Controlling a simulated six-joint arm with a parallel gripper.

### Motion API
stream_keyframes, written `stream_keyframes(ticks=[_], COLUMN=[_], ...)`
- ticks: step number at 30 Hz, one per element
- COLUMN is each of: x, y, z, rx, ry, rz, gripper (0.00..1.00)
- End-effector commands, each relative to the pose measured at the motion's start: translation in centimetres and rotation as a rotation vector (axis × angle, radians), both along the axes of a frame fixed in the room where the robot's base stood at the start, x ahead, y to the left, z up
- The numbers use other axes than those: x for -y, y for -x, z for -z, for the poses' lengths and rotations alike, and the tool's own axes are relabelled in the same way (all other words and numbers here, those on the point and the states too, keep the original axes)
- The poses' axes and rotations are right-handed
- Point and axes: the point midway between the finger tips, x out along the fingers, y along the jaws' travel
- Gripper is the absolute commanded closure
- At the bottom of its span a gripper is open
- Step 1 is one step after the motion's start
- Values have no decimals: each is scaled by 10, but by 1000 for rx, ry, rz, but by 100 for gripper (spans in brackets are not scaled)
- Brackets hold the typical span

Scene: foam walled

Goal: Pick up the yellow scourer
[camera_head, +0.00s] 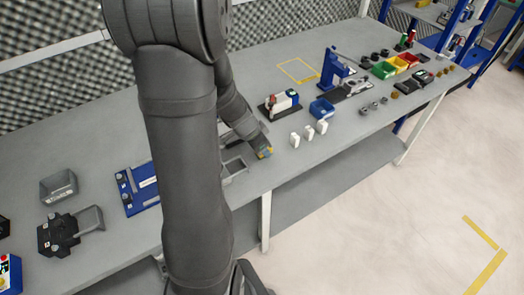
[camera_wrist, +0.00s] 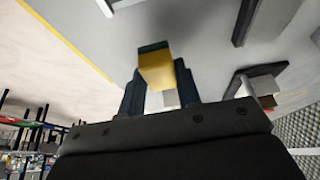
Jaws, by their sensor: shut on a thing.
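The yellow scourer (camera_wrist: 157,70) shows in the wrist view as a yellow block with a dark green layer on one face. My gripper (camera_wrist: 160,88) is shut on it, with a dark finger on each side. In that view my arm hides much of the bench, and I cannot tell the height of the scourer above the surface.
Several white blocks (camera_head: 308,132) stand to the right of my gripper on the grey workbench (camera_head: 345,125). A blue bin (camera_head: 321,109) and a blue press (camera_head: 333,68) stand behind them. The bench's front edge is close.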

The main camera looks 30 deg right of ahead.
Motion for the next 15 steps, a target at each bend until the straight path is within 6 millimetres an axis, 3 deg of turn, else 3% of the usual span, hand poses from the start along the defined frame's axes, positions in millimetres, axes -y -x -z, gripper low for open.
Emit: stream_keyframes(ticks=[3, 15], x=[2, 27], y=[4, 87], z=[-23, -71], rx=[5, 3], ry=[3, 3], rz=[3, 6], gripper=[92, 92])
